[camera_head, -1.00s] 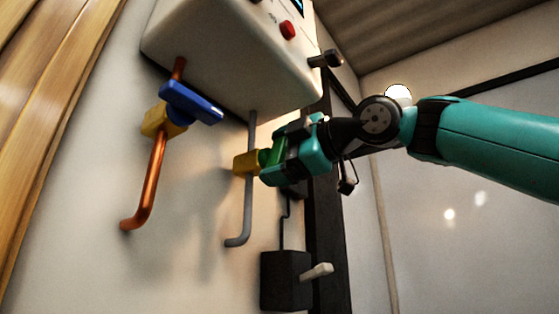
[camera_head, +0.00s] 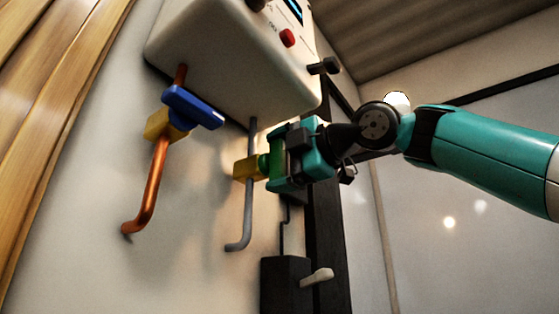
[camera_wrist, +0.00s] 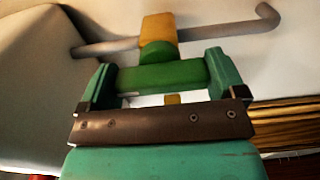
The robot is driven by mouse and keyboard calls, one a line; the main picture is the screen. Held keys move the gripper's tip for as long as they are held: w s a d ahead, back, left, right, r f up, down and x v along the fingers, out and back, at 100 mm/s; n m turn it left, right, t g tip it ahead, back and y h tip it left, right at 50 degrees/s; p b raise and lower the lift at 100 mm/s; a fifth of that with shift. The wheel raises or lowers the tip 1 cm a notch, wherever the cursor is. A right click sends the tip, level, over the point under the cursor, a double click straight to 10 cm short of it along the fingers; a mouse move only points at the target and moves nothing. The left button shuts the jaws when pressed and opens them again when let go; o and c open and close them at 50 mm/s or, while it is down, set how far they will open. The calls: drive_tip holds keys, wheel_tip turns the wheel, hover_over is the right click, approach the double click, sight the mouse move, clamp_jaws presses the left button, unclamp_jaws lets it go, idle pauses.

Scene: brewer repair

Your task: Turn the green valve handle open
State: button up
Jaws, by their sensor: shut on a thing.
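The green valve handle (camera_head: 278,158) sits on a yellow valve body (camera_head: 244,169) on the thin grey pipe (camera_head: 247,212) below the white boiler. My gripper (camera_wrist: 163,78) is shut on the green handle, with one finger at each end of it in the wrist view. In that view the green handle (camera_wrist: 160,75) lies roughly along the grey pipe (camera_wrist: 225,30), in front of the yellow body (camera_wrist: 158,27). In the head view the fingers hide part of the handle.
A blue handle (camera_head: 192,106) on a copper pipe (camera_head: 153,185) is to the left. The white boiler (camera_head: 225,60) is just above. A black box with a pale lever (camera_head: 317,277) is below my gripper. Open room lies to the right.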

drive_tip(key=o, duration=0.6)
drive_tip(key=shift+o, duration=0.2)
drive_tip(key=b+v, duration=0.1)
drive_tip(key=v, duration=1.6)
drive_tip(key=shift+s+b, duration=0.25)
drive_tip(key=shift+b, duration=0.1)
drive_tip(key=shift+d+f, duration=0.1)
drive_tip(key=shift+d, duration=0.05)
